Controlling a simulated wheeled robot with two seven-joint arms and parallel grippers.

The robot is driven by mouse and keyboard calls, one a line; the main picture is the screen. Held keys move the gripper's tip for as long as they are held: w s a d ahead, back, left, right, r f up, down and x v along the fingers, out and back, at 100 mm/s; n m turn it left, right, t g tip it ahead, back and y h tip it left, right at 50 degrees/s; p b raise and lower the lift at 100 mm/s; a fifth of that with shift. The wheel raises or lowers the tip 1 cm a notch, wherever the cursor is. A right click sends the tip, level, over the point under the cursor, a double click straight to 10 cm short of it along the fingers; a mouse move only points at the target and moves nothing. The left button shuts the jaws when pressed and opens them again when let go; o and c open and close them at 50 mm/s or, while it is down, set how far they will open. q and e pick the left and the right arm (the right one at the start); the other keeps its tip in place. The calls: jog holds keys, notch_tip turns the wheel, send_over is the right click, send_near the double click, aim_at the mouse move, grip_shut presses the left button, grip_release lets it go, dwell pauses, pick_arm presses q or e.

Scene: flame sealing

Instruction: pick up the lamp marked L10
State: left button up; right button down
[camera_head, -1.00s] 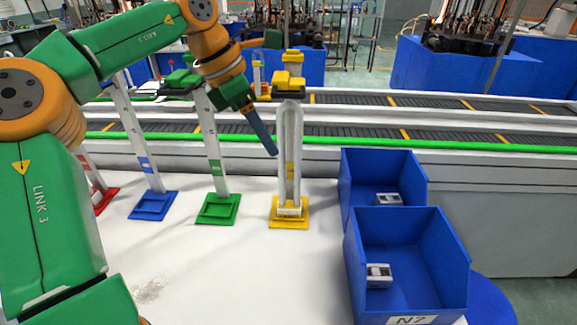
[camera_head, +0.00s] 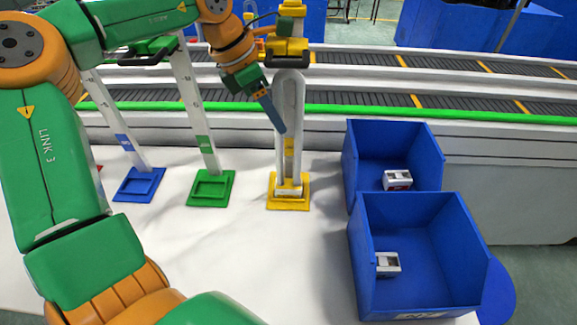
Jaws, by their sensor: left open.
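No L10 mark can be read, so I cannot tell which thing is the lamp so marked. Small grey-white pieces lie in two blue bins: one piece (camera_head: 397,180) in the far bin (camera_head: 362,160) and one piece (camera_head: 388,263) in the near bin (camera_head: 450,235). A tall upright stand with a yellow base (camera_head: 289,205) has a pale, clear-looking tube-like part (camera_head: 290,88). My left gripper (camera_head: 274,115) is open, pointing down and right, beside or in front of that upright; contact cannot be told. Its fingers overlap in this view. My right gripper is not in view.
Tall stands with a green base (camera_head: 211,197) and a blue base (camera_head: 139,193) are left of the yellow one. A conveyor (camera_head: 370,97) with a green edge runs behind the white table (camera_head: 250,250). The table's front middle is clear.

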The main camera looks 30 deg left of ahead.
pick_arm(q)
jog(key=shift+s, duration=0.1)
grip_shut()
jog(key=shift+r, duration=0.1)
dwell(1.1)
